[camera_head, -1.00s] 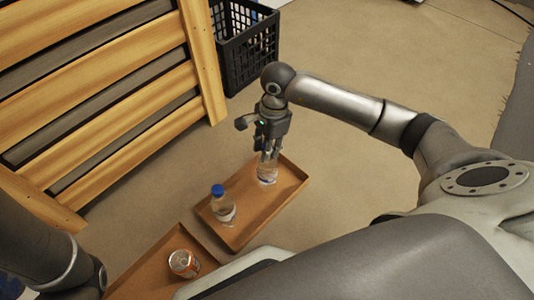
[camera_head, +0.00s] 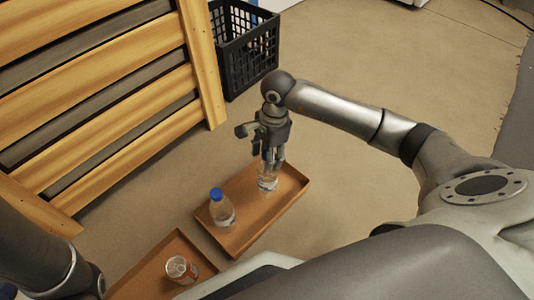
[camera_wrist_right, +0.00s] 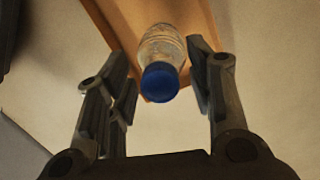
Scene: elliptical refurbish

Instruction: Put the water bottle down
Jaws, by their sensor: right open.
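A clear water bottle (camera_head: 267,183) stands in the far end of an orange-brown tray (camera_head: 290,194), directly below my right gripper (camera_head: 270,160). In the right wrist view, its blue cap (camera_wrist_right: 160,82) and clear body lie between the two spread fingers of the right gripper (camera_wrist_right: 160,90), with gaps on both sides. The right gripper is open; the head view hides the bottle's cap behind its fingers. A second clear bottle with a blue cap (camera_head: 222,212) stands upright near the other end of the same tray. My left gripper is out of view.
A slatted wooden panel (camera_head: 110,90) stands on the left. A black crate (camera_head: 245,45) sits behind it. Floor to the tray's right is clear.

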